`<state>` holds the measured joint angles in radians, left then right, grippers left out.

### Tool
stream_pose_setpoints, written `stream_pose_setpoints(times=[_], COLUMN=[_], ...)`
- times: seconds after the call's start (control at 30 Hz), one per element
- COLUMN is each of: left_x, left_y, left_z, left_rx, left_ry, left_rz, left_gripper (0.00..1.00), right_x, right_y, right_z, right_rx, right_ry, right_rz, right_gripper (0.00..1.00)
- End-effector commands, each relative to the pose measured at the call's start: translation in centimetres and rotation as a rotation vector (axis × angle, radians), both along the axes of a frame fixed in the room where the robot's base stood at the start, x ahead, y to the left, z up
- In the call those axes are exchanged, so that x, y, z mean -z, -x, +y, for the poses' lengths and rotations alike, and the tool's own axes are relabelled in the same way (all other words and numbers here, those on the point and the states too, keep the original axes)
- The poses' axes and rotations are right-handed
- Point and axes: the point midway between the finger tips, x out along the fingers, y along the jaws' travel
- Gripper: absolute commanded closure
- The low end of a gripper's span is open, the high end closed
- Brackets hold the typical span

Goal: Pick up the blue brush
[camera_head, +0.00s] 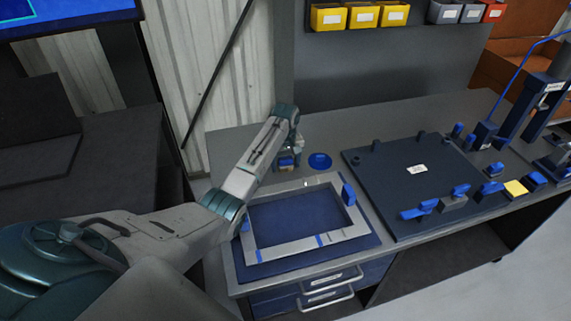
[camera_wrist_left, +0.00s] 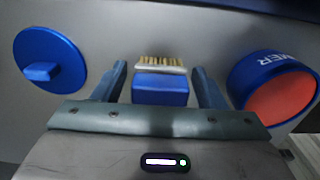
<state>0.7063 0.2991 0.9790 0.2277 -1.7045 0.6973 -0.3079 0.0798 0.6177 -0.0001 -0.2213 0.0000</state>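The blue brush (camera_wrist_left: 160,90) has a blue block body and tan bristles, and it lies on the grey bench top in the left wrist view. My left gripper (camera_wrist_left: 159,68) is open, with one finger on each side of the brush and visible gaps between fingers and body. In the head view my left gripper (camera_head: 288,160) points down at the back left of the bench. There the brush cannot be told apart from the blue parts around the gripper. My right gripper is in neither view.
In front lies a light frame (camera_head: 330,240) on a blue mat. A dark fixture plate (camera_head: 400,190) is to the right.

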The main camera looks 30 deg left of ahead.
Motion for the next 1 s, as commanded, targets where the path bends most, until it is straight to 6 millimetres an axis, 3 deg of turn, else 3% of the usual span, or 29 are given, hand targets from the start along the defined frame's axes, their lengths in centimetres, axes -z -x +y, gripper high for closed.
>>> stream_pose_setpoints(times=[0.03,0.2,0.57,1.0], left_x=[0.0,0.0,-1.0,-8.8], left_y=[0.0,0.0,-0.1,-0.1], left_z=[0.0,0.0,0.0,0.0], left_rx=[0.000,0.000,0.000,0.000], left_ry=[0.000,0.000,0.000,0.000], left_rz=[0.000,0.000,-0.003,-0.004], left_gripper=[0.45,0.77,0.77,0.77], right_x=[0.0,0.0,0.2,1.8], right_y=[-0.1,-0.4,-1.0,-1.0], right_z=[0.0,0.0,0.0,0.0], right_rx=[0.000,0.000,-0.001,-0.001], right_ry=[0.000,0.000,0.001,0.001], right_rz=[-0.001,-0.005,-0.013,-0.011], right_gripper=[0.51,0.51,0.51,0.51])
